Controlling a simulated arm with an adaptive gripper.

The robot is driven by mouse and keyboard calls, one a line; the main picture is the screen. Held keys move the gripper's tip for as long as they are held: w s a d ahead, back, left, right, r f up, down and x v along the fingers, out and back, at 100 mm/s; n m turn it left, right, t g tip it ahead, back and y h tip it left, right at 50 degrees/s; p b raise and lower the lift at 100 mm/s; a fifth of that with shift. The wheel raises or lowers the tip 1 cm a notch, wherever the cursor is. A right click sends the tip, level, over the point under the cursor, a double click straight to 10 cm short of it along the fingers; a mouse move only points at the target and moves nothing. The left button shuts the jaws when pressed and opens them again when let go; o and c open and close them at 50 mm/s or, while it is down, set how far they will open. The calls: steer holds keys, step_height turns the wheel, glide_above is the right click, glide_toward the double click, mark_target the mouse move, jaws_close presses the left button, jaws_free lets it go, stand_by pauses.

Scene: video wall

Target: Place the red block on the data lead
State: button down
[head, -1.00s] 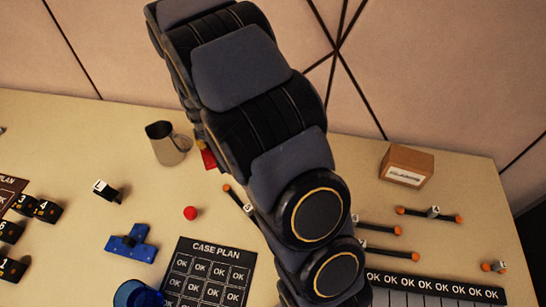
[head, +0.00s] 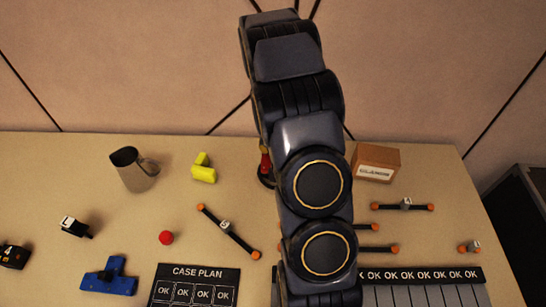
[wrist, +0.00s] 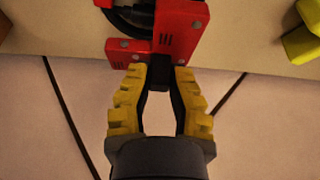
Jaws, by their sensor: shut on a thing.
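My gripper (wrist: 160,76) is shut on the red block (wrist: 178,28), with a dark part of it between the yellow fingertips in the wrist view. The red block has grey screws and a lower red step to the left. In the head view only a small part of it (head: 265,163) shows beside my arm, which hides the rest. A black, round, looped thing, likely the data lead (wrist: 128,20), lies partly behind the block. Its dark curve also shows below the red in the head view (head: 265,180). I cannot tell whether block and lead touch.
A yellow block (head: 203,170) and a metal jug (head: 133,170) stand left of the red block. A cardboard box (head: 376,164) stands to the right. Orange-tipped rods (head: 228,230), a red ball (head: 166,238) and a blue piece (head: 108,277) lie nearer.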

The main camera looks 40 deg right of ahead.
steer(key=shift+f, duration=1.65)
steer(key=shift+f, duration=0.1)
steer(key=c, duration=1.1)
jaws_free()
steer(key=shift+c, duration=0.2)
